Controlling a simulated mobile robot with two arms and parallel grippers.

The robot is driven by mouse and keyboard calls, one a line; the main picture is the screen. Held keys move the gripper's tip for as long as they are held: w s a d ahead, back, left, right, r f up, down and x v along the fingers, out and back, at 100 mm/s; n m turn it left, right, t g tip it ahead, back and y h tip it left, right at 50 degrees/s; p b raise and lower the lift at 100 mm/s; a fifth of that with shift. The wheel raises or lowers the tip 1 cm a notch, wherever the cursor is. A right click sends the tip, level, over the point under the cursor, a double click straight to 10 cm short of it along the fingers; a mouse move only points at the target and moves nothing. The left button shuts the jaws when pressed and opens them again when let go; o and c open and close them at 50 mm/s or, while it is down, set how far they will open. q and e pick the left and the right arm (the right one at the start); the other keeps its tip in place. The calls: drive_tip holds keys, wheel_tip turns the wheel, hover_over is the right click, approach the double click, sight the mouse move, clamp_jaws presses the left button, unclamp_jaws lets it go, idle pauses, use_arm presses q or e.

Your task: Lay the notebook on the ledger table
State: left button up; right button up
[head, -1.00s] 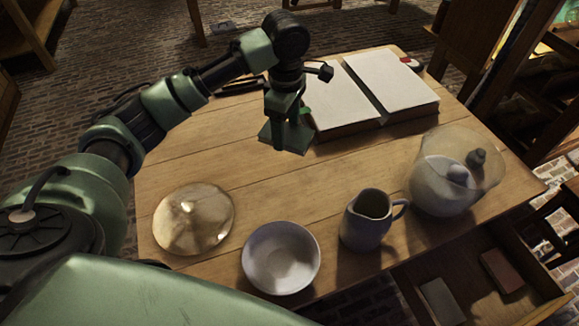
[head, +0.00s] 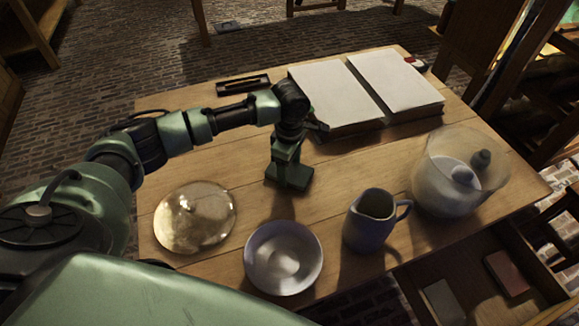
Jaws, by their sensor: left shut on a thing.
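The ledger table (head: 190,165) is a wooden table with a large open ledger (head: 335,92) on its far side. My left gripper (head: 288,165) points down over the middle of the table, in front of the ledger. It is shut on a small dark green slab, which looks like the notebook (head: 292,180). The notebook is flat and level, at or just above the tabletop; I cannot tell whether it touches. The gripper hides part of it. My right gripper is not in view.
A dark pen tray (head: 243,85) lies at the back. An open drawer (head: 470,285) holds two small books.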

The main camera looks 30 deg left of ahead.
sight(290, 171)
use_arm(q)
drive_tip(key=o, duration=1.5)
drive_tip(key=shift+f, duration=0.1)
drive_tip(key=shift+c, duration=0.2)
wheel_tip(290, 171, up, 12)
drive_tip(key=shift+p, duration=0.3)
